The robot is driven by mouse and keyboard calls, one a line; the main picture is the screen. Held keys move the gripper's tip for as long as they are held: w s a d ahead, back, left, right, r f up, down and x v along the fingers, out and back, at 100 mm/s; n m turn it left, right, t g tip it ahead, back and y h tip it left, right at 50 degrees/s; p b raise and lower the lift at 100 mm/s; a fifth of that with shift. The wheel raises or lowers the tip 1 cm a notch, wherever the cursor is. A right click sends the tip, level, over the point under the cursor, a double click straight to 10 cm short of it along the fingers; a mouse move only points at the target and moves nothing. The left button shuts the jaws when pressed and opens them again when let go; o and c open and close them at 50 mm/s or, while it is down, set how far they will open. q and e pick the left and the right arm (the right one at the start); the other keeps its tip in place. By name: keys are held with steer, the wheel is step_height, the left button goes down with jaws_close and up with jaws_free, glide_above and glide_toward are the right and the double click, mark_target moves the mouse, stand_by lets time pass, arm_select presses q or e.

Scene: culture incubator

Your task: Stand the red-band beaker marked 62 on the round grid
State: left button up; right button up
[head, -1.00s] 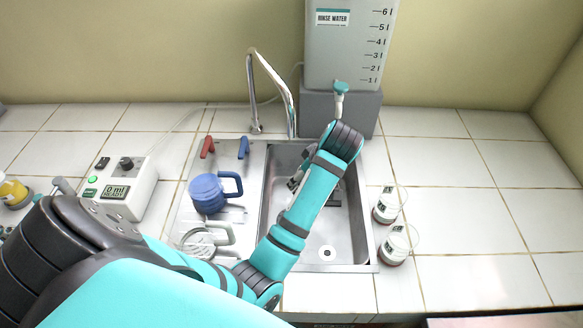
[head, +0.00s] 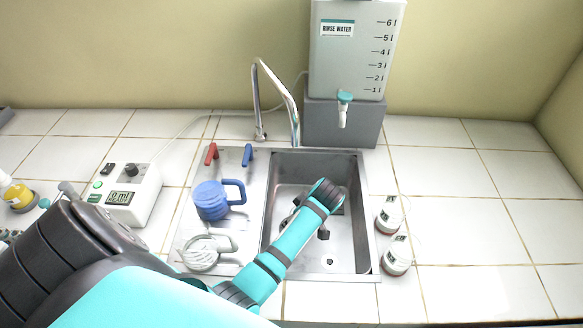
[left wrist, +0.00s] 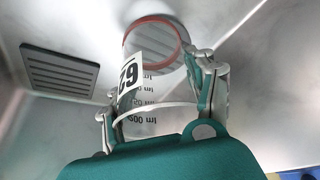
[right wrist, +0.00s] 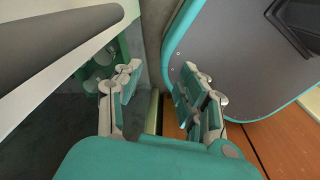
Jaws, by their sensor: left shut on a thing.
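My left gripper (left wrist: 160,105) is shut on a clear beaker (left wrist: 145,85) with a red band and a white label (left wrist: 129,72) that shows 62 upside down. The beaker is inside the steel sink, and thin slats show through its red-ringed far end; I cannot tell whether it touches them. In the head view my left forearm reaches into the sink (head: 364,200) and hides the beaker and most of the gripper. My right gripper (right wrist: 160,110) is open and empty, away from the counter. I cannot clearly make out the round grid's outline.
A dark slotted square (left wrist: 60,70) is in the sink. The rinse water tank (head: 352,50) and faucet (head: 270,90) rise behind.

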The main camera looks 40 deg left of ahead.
arm_select(q)
steer(key=a, duration=0.3)
steer(key=shift+w+p, duration=0.2)
steer(key=shift+p, duration=0.1)
steer(key=shift+d+f, duration=0.1)
steer(key=shift+f, duration=0.5)
steer(key=shift+d, duration=0.1)
steer(key=o, duration=1.2)
steer(key=shift+f, duration=0.1)
steer(key=v, duration=1.2)
